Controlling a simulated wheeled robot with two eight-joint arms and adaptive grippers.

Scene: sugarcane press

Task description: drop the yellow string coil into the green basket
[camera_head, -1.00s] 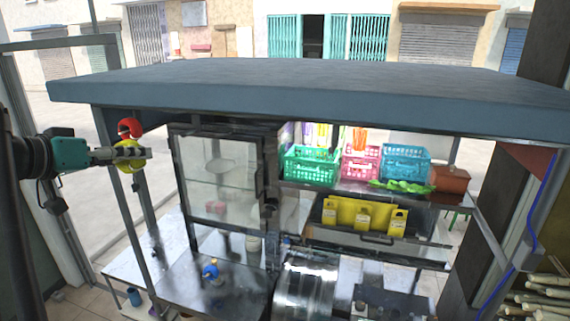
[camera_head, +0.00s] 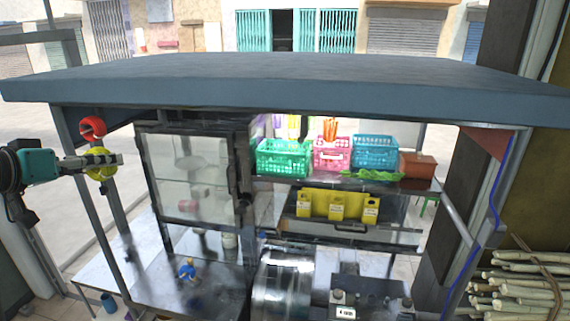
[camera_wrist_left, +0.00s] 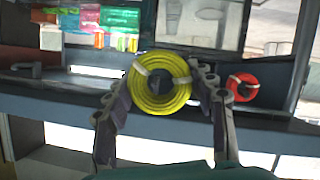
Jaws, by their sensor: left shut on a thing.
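The yellow string coil (camera_head: 100,164) is held in my left gripper (camera_head: 106,161) at the left of the head view, in front of the stall's left post. In the left wrist view the coil (camera_wrist_left: 160,84) shows as a ring with white ties, and the fingers (camera_wrist_left: 162,100) close on it from both sides. The green basket (camera_head: 283,158) stands on the upper shelf, left of a pink basket, well to the right of the gripper and apart from it. My right gripper is not in view.
A pink basket (camera_head: 332,153) and a blue basket (camera_head: 376,155) stand beside the green one. A red coil (camera_head: 93,128) hangs at the left post. The stall roof (camera_head: 290,85) overhangs the shelf, and a glass cabinet (camera_head: 190,180) stands left of the baskets.

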